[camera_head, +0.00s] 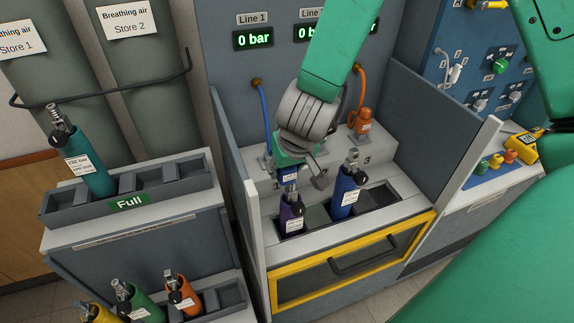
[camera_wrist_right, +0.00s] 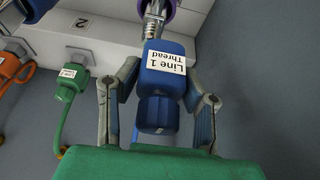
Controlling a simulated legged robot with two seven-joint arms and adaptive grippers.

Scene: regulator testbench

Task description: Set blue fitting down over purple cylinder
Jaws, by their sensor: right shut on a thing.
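The blue fitting (camera_head: 288,173), labelled "Line 1 Thread", is held in my right gripper (camera_head: 300,172). In the right wrist view the blue fitting (camera_wrist_right: 163,70) sits between the two fingers of the gripper (camera_wrist_right: 157,112). The purple cylinder (camera_head: 291,214) stands upright in the left slot of the bench rack, directly below the fitting. Its metal valve (camera_wrist_right: 153,25) and purple shoulder (camera_wrist_right: 165,5) show just beyond the fitting in the wrist view. The fitting is lined up with the valve; whether they touch, I cannot tell. My left gripper is not in view.
A blue cylinder (camera_head: 346,190) stands close by in the rack. An orange fitting (camera_head: 361,120) and a green fitting (camera_wrist_right: 70,82) sit on the ledge behind. Side panels (camera_head: 450,135) flank the bench. A "Full" rack (camera_head: 165,193) with a teal cylinder (camera_head: 90,160) stands at left.

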